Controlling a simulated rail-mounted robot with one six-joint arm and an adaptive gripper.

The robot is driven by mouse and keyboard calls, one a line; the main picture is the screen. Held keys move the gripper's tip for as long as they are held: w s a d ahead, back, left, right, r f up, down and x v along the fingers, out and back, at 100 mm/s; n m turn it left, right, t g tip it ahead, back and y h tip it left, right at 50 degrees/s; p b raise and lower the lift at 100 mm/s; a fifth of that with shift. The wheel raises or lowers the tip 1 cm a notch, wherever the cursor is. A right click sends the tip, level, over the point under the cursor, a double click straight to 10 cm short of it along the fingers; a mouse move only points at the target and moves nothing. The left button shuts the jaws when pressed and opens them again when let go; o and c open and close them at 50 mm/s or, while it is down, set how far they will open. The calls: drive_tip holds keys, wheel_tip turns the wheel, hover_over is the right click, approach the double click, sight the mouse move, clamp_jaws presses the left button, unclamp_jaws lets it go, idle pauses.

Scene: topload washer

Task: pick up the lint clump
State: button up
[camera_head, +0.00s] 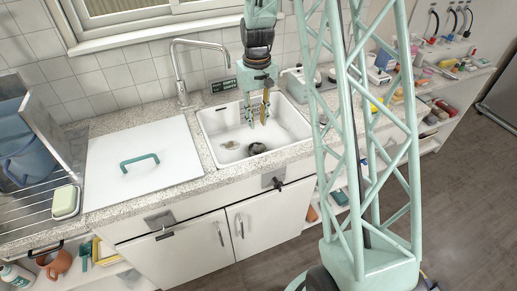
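A small dark clump (257,148) lies on the floor of the white sink (216,128), toward the front; it may be the lint clump. A smaller grey round spot (231,145) lies left of it and may be the drain; I cannot tell the two apart for sure. My gripper (257,123) points down over the sink, above and behind the dark clump and apart from it. Its two fingers are spread with a gap between them. A thin yellow-brown shape shows by the right finger; I cannot tell what it is.
A tap (182,80) stands behind the sink's left corner. A white panel with a green handle (140,161) lies left of the sink. A dish rack (38,190) stands at far left. My lattice column blocks part of the view to the right. Crowded shelves (440,85) stand beyond.

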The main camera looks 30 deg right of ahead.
drive_tip(key=shift+f, duration=0.1)
idle(0.3)
drive_tip(key=shift+f+b, duration=0.7)
drive_tip(key=shift+f, duration=3.55)
drive_tip(key=shift+f, duration=0.15)
drive_tip(key=shift+s+a+f+b, duration=0.1)
drive_tip(key=shift+f+b, duration=0.2)
drive_tip(key=shift+f, duration=0.95)
drive_tip(key=shift+s+f+b, duration=0.1)
drive_tip(key=shift+f+b, duration=0.2)
drive_tip(key=shift+f, duration=0.9)
drive_tip(key=shift+c, duration=1.4)
drive_tip(key=shift+r, duration=0.1)
wheel_tip(320, 180, up, 10)
drive_tip(key=p, duration=0.1)
drive_tip(key=shift+p, duration=0.4)
drive_tip(key=shift+w, duration=0.1)
